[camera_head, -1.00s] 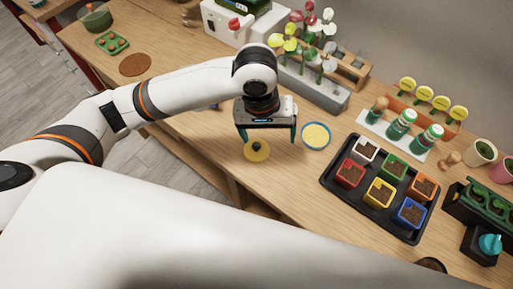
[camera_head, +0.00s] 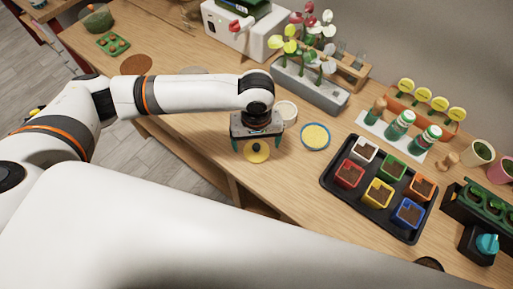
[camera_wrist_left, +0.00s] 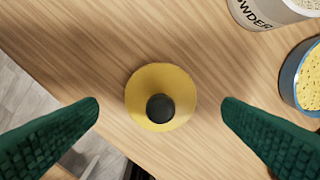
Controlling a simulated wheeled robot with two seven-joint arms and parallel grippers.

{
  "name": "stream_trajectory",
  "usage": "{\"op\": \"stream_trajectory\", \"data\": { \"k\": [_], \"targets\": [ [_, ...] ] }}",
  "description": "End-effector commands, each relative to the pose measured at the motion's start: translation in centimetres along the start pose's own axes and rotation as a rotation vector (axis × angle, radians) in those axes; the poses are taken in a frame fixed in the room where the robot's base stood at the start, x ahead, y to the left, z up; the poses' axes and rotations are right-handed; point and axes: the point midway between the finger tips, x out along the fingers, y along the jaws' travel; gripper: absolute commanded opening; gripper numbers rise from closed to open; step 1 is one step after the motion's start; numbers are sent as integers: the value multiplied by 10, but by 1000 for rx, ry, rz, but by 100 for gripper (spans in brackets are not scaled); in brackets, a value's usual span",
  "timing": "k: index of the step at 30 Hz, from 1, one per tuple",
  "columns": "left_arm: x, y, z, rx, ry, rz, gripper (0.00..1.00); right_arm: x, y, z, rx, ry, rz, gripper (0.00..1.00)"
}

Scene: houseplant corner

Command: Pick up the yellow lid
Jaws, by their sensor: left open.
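The yellow lid (camera_head: 257,156) is a round yellow disc with a dark knob in its middle. It lies flat on the wooden table near the front edge. In the left wrist view the lid (camera_wrist_left: 146,91) sits between the two fingers, with the knob slightly below its centre. My left gripper (camera_head: 256,145) is over the lid, pointing down. Its green fingers are spread wide, one on each side, apart from the lid in the wrist view (camera_wrist_left: 160,108). Nothing is held. My right gripper is not in view.
A blue-rimmed bowl of yellow contents (camera_head: 315,136) and a white powder container (camera_head: 287,110) stand close to the right of the gripper. A black tray (camera_head: 331,171) of coloured pots lies further right. The table's front edge is close to the lid.

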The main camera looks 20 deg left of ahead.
Motion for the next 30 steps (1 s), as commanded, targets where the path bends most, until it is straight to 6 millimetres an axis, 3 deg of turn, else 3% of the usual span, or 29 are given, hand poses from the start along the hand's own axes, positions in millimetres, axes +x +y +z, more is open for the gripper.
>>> {"op": "stream_trajectory", "data": {
  "k": [6, 13, 14, 22, 30],
  "targets": [
    [25, 0, 0, 0, -1, -1, 89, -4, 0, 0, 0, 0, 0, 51],
    [28, 0, 0, 1, -1, -1, 89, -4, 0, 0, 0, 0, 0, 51],
    [28, 0, 0, 1, -1, -1, 87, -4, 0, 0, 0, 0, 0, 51],
    [28, -1, 0, 1, -1, -1, 43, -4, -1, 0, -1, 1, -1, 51],
    [27, -1, 0, 1, -1, -2, 41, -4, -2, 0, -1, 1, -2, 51]
  ]
}}
